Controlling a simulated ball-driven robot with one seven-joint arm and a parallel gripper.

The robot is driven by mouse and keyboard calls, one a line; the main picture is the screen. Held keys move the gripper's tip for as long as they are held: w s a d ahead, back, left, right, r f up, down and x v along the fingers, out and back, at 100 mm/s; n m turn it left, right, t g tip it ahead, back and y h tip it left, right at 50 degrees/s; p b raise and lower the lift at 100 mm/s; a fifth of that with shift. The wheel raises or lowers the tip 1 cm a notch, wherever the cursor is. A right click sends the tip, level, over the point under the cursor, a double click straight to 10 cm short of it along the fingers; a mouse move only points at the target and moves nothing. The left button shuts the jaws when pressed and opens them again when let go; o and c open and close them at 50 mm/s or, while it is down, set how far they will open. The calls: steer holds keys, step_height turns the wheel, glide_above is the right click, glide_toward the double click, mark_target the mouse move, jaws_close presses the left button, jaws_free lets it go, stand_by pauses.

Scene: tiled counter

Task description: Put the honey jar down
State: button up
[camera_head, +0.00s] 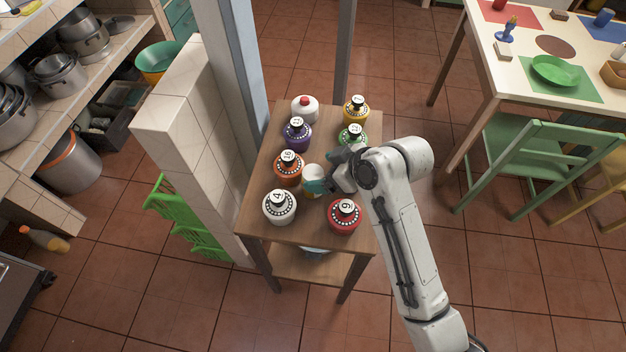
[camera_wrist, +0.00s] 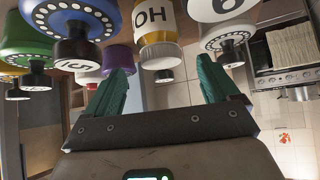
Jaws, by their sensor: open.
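The honey jar (camera_head: 312,175) stands on the small wooden table (camera_head: 310,240) among several numbered containers.
Close around the jar stand an orange container (camera_head: 288,170), a white one (camera_head: 279,208), a red one (camera_head: 344,216), a purple one (camera_head: 296,136) and a green one (camera_head: 352,138). A tiled half wall (camera_head: 190,130) is left of the table. Open floor lies to the right.

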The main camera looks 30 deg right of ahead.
mark_target(314, 173)
steer(key=shift+p+x, duration=0.3)
steer(key=shift+x, duration=2)
steer(key=shift+s+f, duration=0.1)
steer(key=shift+c, duration=0.5)
steer(key=c, duration=1.2)
steer(key=shift+c, duration=0.9)
